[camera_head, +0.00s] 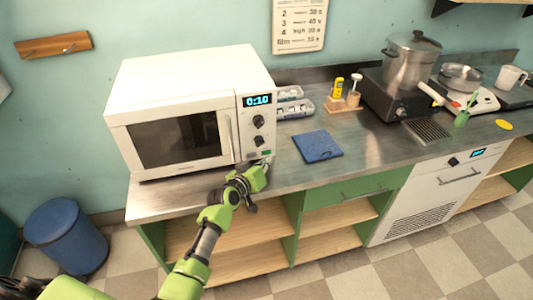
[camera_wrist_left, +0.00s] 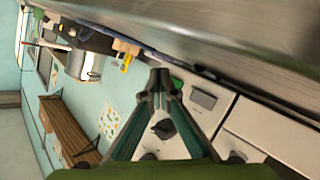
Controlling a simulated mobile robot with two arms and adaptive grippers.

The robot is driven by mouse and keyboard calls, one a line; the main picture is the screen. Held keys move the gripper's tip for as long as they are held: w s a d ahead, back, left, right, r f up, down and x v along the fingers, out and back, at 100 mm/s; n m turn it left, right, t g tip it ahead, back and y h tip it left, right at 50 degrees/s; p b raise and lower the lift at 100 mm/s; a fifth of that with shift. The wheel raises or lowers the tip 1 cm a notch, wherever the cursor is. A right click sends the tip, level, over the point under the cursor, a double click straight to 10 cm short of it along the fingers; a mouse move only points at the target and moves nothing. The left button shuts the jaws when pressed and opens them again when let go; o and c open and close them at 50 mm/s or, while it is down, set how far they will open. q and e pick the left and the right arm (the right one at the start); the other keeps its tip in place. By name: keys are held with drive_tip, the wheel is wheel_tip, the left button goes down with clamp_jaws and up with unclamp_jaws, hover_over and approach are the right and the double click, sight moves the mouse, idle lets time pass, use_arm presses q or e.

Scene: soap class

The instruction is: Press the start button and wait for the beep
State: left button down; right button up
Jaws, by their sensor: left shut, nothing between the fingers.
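The white microwave (camera_head: 190,75) stands on the left end of the counter, its door shut and its display (camera_head: 257,101) reading 0:10. Its control panel has two dark knobs and, at the bottom, a small green button (camera_head: 266,152). My left gripper (camera_head: 264,166) is shut and empty, just in front of the panel's lower part. In the left wrist view, its closed fingertips (camera_wrist_left: 160,76) are beside the green button (camera_wrist_left: 177,84), with a grey button (camera_wrist_left: 203,99) nearby. I cannot tell whether the tips touch the green button.
A blue flat pad (camera_head: 317,146) lies on the counter right of the microwave. Farther right are a pot (camera_head: 410,62) on a dark burner and a white mug (camera_head: 510,78). A blue bin (camera_head: 66,236) stands on the floor at left.

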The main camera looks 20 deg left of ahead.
idle(0.7)
use_arm(q)
drive_tip(key=shift+w+a, duration=0.25)
drive_tip(key=shift+w, duration=0.1)
